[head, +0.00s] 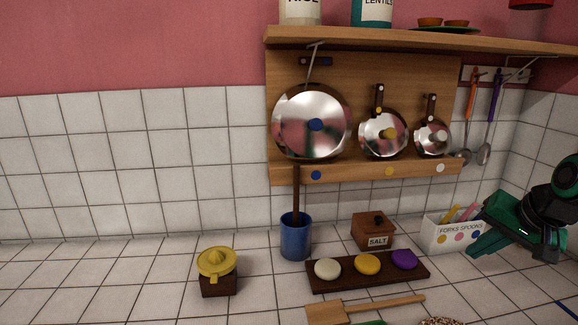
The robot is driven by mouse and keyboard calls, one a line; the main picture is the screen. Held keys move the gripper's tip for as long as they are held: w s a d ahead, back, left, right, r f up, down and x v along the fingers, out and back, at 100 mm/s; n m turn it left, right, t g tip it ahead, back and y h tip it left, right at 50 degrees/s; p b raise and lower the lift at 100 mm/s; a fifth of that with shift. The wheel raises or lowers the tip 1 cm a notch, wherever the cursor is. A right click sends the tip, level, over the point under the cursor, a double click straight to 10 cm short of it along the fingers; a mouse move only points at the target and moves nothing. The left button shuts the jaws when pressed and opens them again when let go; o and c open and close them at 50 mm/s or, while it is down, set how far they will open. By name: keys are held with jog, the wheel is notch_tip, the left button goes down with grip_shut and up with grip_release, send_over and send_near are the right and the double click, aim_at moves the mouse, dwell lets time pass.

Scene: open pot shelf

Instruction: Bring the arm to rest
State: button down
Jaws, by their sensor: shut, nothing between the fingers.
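My gripper (478,246), dark green and black, reaches in from the right edge of the head view. Its fingers point down and left, and they are shut with nothing between them. Part of my arm is cut off by the right edge.
A pot board (365,75) holds three lids. The counter's left is clear.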

jog(key=s+f+g, duration=0.2)
jog(key=s, duration=0.5)
jog(key=s+f+n+g, duration=0.1)
jog(key=s+f+g, duration=0.1)
jog(key=s, duration=0.4)
jog(key=s+f+g, duration=0.2)
jog(key=s, duration=0.5)
jog(key=shift+s+d+f+g+h, duration=0.25)
jog(key=shift+s+d+g+h, duration=0.05)
jog(key=shift+w+f, duration=0.35)
jog(key=shift+w, duration=0.45)
jog(key=shift+s+r, duration=0.1)
jog(key=shift+s, duration=0.05)
